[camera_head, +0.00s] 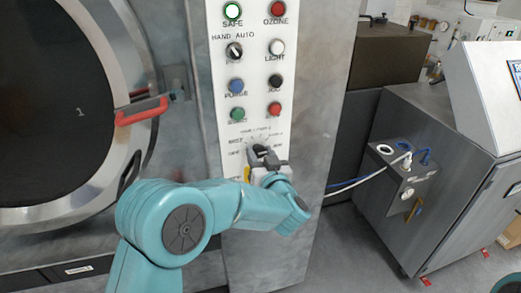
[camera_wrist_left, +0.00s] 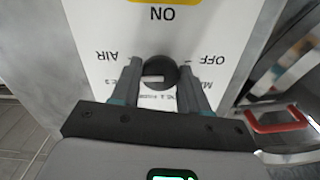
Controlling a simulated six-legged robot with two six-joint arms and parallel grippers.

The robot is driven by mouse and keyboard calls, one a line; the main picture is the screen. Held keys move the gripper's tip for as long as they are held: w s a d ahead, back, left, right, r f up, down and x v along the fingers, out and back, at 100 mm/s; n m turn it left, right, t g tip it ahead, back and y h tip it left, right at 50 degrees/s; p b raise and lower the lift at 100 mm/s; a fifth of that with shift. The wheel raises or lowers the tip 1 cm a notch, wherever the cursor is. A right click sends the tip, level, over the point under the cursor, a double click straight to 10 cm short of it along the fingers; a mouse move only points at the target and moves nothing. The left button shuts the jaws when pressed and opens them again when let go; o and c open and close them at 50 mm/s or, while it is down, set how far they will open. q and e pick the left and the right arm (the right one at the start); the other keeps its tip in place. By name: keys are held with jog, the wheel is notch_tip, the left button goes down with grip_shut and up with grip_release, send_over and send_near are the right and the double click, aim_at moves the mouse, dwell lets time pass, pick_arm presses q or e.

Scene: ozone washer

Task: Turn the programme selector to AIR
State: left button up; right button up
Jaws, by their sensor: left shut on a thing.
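The programme selector is a dark round knob (camera_wrist_left: 158,70) on the white control panel (camera_head: 236,112). A pale bar on the knob lies roughly level in that view. The labels there appear upside down, with AIR (camera_wrist_left: 121,56) on the left and OFF (camera_wrist_left: 208,59) on the right. My right gripper is not in view.
A round door (camera_head: 50,110) with a red handle (camera_head: 141,111) is left of the panel. A grey cabinet (camera_head: 440,190) stands to the right beyond clear floor.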

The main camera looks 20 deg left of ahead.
pick_arm(q)
jog(key=shift+m+p, duration=0.55)
jog(key=shift+m, duration=0.55)
jog(key=shift+f, duration=0.1)
jog(key=o, duration=1)
jog(key=shift+o, duration=0.2)
jog(key=shift+s, duration=0.1)
jog(key=b+v, duration=0.4)
jog(key=v, duration=1.2)
jog(key=shift+b, duration=0.35)
